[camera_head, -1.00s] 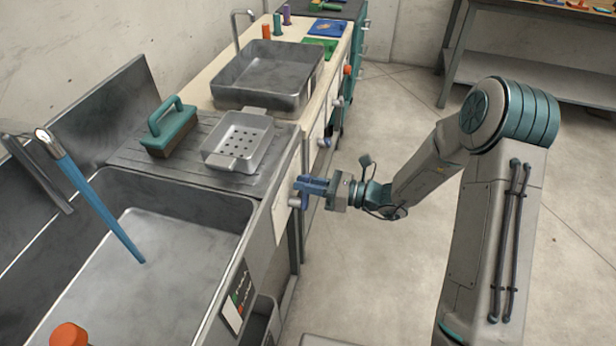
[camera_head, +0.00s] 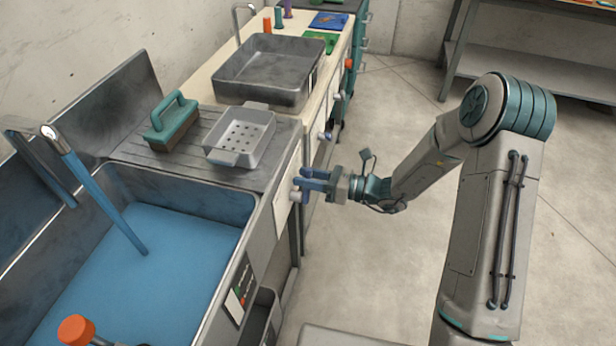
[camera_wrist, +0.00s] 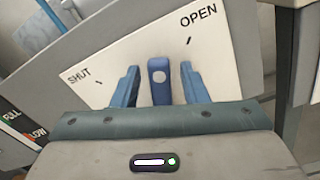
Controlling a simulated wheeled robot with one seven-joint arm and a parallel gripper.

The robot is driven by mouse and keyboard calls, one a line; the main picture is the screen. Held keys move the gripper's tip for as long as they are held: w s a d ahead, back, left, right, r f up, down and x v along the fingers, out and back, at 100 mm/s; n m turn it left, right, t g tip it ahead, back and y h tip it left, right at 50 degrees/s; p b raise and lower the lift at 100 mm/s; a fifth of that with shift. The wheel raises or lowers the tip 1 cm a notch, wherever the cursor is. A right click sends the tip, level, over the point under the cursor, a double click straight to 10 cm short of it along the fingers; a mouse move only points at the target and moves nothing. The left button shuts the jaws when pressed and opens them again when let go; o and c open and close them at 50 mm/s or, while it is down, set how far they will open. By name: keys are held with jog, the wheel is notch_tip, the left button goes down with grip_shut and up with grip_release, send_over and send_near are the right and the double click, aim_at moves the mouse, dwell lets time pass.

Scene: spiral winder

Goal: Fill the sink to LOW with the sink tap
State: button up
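The sink (camera_head: 205,292) at the left holds blue water (camera_head: 130,275) that covers its floor. A blue stream (camera_head: 105,205) runs from the tap spout (camera_head: 55,138) into it. My gripper (camera_head: 308,180) is at the front panel, right of the sink. In the wrist view, the blue tap handle (camera_wrist: 160,82) stands between my two blue fingers (camera_wrist: 159,86), with a gap on each side. The handle is on a white plate (camera_wrist: 105,62) marked SHUT at left and OPEN at right; it points between the marks. A FULL/LOW label (camera_wrist: 22,124) shows partly at the left.
A teal-handled brush (camera_head: 173,122) and a perforated grey tray (camera_head: 240,137) lie on the drainboard beside the sink. A second, dark basin (camera_head: 268,68) stands behind. An orange knob (camera_head: 76,330) is at the lower left.

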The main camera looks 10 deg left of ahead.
jog(key=d, duration=1.3)
jog(key=shift+s+d, duration=0.2)
jog(key=shift+d, duration=0.2)
